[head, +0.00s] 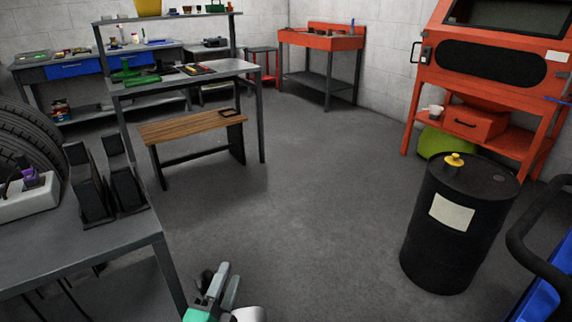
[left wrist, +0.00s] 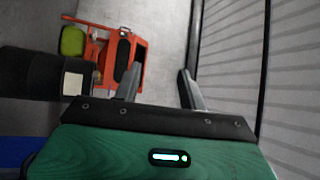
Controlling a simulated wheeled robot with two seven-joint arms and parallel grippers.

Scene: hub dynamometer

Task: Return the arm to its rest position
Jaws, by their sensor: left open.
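My left gripper (head: 216,281) is low at the bottom edge of the head view, over the bare floor, just right of the near grey workbench (head: 92,246). Its jaws are open, with nothing between them. In the left wrist view its two dark fingers (left wrist: 160,78) stand apart above the green gripper body. Most of the left arm is out of the head view. My right gripper is not in view.
A black drum (head: 452,235) with a yellow cap stands at the right, before an orange cabinet (head: 497,82). A wooden-topped bench (head: 190,128) stands beyond the workbench. Tires (head: 25,140) are at the left. The middle floor is clear.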

